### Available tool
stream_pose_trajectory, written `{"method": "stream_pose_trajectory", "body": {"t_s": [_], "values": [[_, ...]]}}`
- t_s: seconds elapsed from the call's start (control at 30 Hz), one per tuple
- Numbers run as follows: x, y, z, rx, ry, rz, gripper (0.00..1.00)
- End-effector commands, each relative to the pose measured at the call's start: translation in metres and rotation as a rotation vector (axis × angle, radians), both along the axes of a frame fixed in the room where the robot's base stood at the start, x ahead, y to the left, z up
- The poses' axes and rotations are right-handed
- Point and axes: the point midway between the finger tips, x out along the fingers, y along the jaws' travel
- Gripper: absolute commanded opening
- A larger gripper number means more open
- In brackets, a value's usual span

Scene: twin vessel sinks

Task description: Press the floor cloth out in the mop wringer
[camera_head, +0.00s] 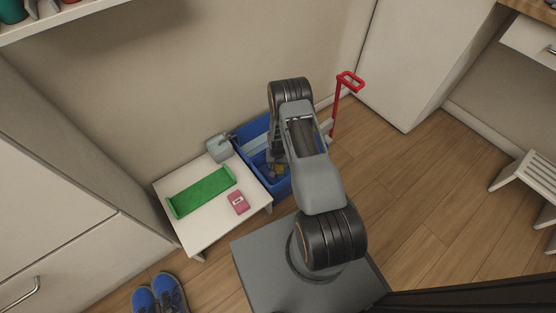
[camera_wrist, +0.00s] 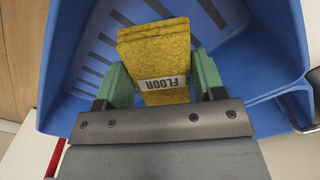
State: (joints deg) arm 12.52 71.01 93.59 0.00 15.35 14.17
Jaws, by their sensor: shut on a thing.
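The yellow floor cloth (camera_wrist: 155,48), folded and labelled "FLOOR", is between the green fingers of my gripper (camera_wrist: 162,76) in the wrist view. My gripper is shut on it. The cloth is over the blue mop wringer (camera_wrist: 225,52), whose slotted wall shows beside and behind it. I cannot tell whether the cloth touches the wringer. In the head view the blue wringer and bucket (camera_head: 254,130) are partly hidden by my arm, and only a small bit of yellow shows near my gripper (camera_head: 277,168). The red lever (camera_head: 336,108) stands upright at the right.
Blue shoes (camera_head: 160,297) are on the floor. Open floor (camera_head: 400,190) lies to the right.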

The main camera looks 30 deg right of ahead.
Motion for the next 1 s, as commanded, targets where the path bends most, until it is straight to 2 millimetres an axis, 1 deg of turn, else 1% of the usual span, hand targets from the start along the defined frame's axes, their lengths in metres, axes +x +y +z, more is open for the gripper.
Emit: {"method": "stream_pose_trajectory", "body": {"t_s": [0.7, 1.0], "values": [[0.000, 0.001, 0.022, 0.000, 0.001, 0.001, 0.41], [0.000, 0.001, 0.023, 0.000, 0.001, 0.001, 0.41]]}}
